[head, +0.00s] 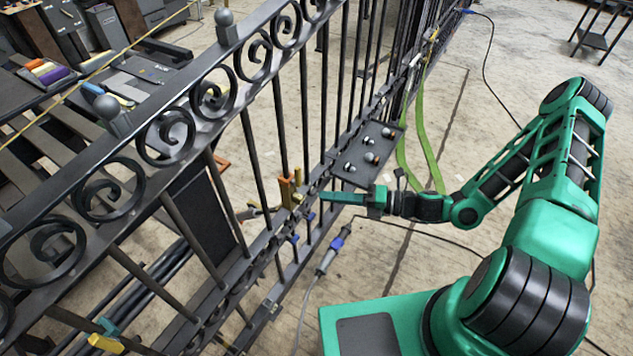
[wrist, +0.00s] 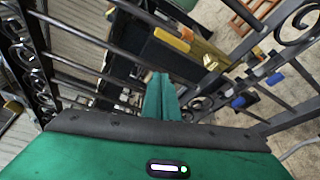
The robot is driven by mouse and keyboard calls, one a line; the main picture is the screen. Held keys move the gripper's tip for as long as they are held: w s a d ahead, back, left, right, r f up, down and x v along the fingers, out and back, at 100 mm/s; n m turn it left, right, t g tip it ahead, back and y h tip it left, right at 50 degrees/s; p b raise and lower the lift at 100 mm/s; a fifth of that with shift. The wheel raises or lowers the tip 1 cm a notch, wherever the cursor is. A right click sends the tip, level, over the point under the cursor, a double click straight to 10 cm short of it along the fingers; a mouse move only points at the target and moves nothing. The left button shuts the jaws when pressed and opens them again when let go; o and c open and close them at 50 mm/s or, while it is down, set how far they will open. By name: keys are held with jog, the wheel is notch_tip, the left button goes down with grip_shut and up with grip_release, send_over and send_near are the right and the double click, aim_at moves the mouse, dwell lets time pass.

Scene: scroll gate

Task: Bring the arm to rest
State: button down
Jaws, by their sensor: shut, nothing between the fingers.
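My gripper (head: 345,197) is at the middle of the head view, at the end of my green arm. Its green fingers are together and hold nothing. They point left toward the bars of the dark iron scroll gate (head: 243,128). In the wrist view the shut fingers (wrist: 160,98) point at the gate bars, near a brass-coloured clamp (wrist: 182,42). The same clamp (head: 288,192) shows on the gate just left of the fingertips in the head view. I cannot tell whether the fingertips touch the gate.
A dark plate with several bolts (head: 366,154) is fixed at the gate beside my wrist. A green strap (head: 423,140) hangs behind it. A tool bench (head: 130,80) stands beyond the gate.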

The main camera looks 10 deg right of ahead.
jog(key=shift+d, duration=0.15)
jog(key=s+d+r+n+g+h, duration=0.2)
jog(key=s+d+n+g+h, duration=0.25)
jog(key=d+n, duration=0.45)
jog(key=s+d+r+n+g+h, duration=0.1)
jog(key=s+d+n+g+h, duration=0.2)
jog(key=s+d+n+h, duration=0.5)
jog(key=s+d+r+n+h, duration=0.1)
jog(key=s+d+r+n, duration=0.2)
jog(key=r, duration=0.4)
jog(key=s+d+r+n+t+h, duration=0.1)
jog(key=s+d+r+n, duration=0.3)
jog(key=r, duration=0.3)
jog(key=s+d+r+n+t+h, duration=0.1)
jog(key=s+d+r+n, duration=0.3)
jog(key=r, duration=0.4)
jog(key=shift+d+n, duration=0.6)
jog(key=shift+n, duration=0.2)
jog(key=shift+r, duration=0.1)
